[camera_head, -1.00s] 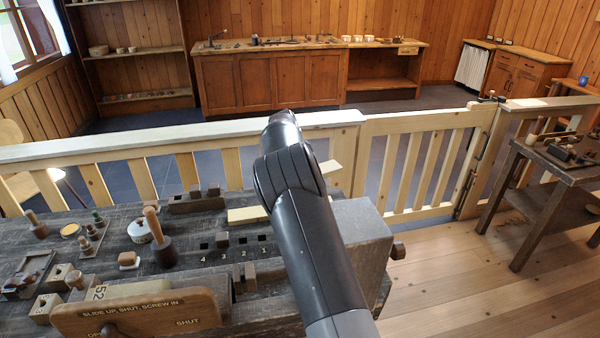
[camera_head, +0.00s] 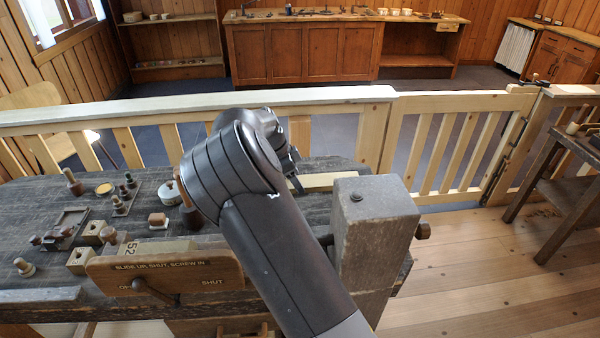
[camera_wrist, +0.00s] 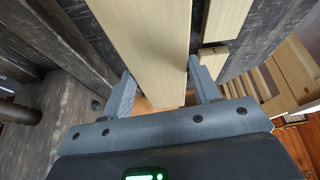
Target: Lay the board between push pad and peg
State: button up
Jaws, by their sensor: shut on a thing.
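A pale wooden board (camera_wrist: 145,40) runs up the wrist view between the two fingers of my gripper (camera_wrist: 160,75), which is shut on its edges. Its near end shows just before the gripper body; its far end is out of view. In the head view my arm hides most of my gripper (camera_head: 294,180); a pale strip of wood (camera_head: 332,181) shows beside it over the bench. I cannot tell whether that strip is the held board. I cannot make out the push pad or the peg with certainty.
A second pale board (camera_wrist: 228,18) and a small wood block (camera_wrist: 213,58) lie right of the held board. A grey block (camera_head: 372,225) stands at the right end of the dark workbench (camera_head: 50,200). Several small wooden pieces cover the bench's left. A fence (camera_head: 330,98) runs behind.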

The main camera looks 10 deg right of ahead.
jog(key=shift+f, duration=4.15)
jog(key=o, duration=1.7)
jog(key=shift+r, duration=3.95)
